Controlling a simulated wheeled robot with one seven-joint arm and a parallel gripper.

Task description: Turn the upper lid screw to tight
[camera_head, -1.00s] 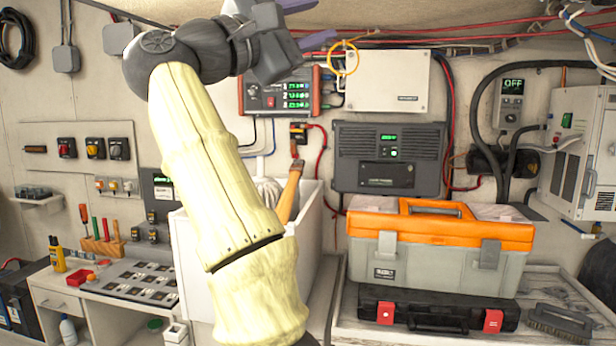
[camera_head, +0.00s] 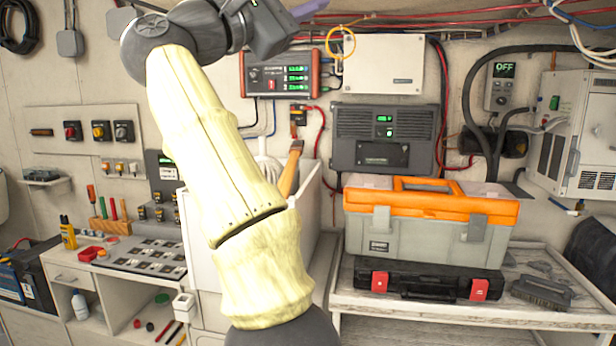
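The arm rises through the middle of the view. My gripper (camera_head: 308,9) is cut off by the top edge; only part of a purple finger shows, so its opening cannot be seen. A white wall box with a flat lid (camera_head: 383,66) is to the right of the gripper and lower in the picture.
A grey unit (camera_head: 384,138) hangs below the white box. A red-framed display unit (camera_head: 280,74) is to its left. An orange-lidded toolbox (camera_head: 430,205) stands on a black case (camera_head: 425,281) on the bench. Red cables and a yellow ring (camera_head: 340,43) hang near the gripper.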

